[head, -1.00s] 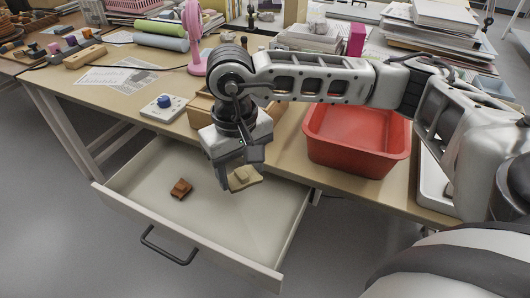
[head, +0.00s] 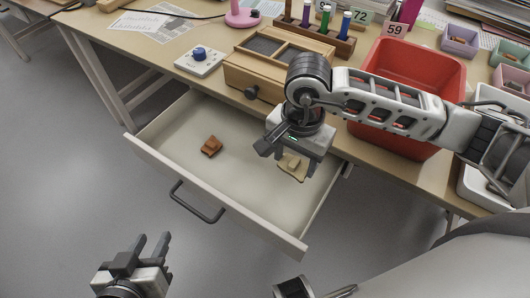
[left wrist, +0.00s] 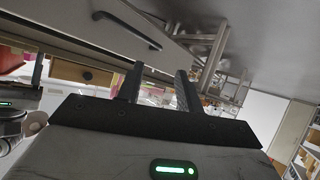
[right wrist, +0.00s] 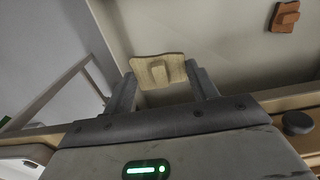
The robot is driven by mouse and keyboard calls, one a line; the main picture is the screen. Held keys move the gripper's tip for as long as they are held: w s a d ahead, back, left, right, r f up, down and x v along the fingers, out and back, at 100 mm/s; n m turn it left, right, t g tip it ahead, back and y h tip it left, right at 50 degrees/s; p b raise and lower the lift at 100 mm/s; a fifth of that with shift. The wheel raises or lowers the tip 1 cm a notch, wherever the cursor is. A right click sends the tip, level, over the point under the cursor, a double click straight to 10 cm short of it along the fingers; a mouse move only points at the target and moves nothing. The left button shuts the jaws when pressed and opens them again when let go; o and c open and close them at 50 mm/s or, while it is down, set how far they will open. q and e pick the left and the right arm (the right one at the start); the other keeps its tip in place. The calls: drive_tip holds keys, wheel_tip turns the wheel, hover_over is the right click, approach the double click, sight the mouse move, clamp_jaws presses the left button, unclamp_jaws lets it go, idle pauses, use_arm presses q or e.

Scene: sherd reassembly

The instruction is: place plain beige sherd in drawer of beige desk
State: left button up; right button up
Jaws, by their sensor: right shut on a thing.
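The plain beige sherd (head: 293,167) is between the fingers of my right gripper (head: 287,160), which is shut on it. The sherd also shows between the fingertips in the right wrist view (right wrist: 157,70), with a raised knob on its face. It is held over the right part of the open drawer (head: 240,190) of the beige desk (head: 130,50). I cannot tell the exact gap to the drawer floor. A brown-orange sherd (head: 211,146) lies in the drawer to the left. My left gripper (head: 153,243) is open and empty, in front of the drawer.
On the desk are a wooden box (head: 255,75), a device with a blue knob (head: 200,57), a red bin (head: 400,145) and a rack of coloured tubes (head: 318,35). The drawer's black handle (head: 195,205) faces outward. The drawer floor around the brown-orange sherd is clear.

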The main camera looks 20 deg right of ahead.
hover_over(267, 168)
drive_tip(key=s, duration=0.1)
drive_tip(key=f, duration=0.6)
drive_tip(key=shift+s+d+f+b, duration=0.1)
drive_tip(key=shift+d+f+b, duration=0.1)
drive_tip(key=shift+b, duration=0.15)
drive_tip(key=shift+w+a+f, duration=0.15)
drive_tip(key=shift+w+f, duration=0.25)
drive_tip(key=shift+f, duration=0.1)
wheel_tip(267, 168, down, 3)
drive_tip(key=shift+w+f, duration=0.15)
use_arm(q)
drive_tip(key=shift+w+r, duration=0.1)
drive_tip(key=shift+w, duration=0.1)
use_arm(e)
drive_tip(key=shift+f, duration=0.1)
drive_tip(key=shift+f+b, duration=0.15)
drive_tip(key=shift+b, duration=0.25)
drive_tip(key=o, duration=1)
use_arm(q)
drive_tip(key=shift+f, duration=0.2)
drive_tip(key=shift+s, duration=0.1)
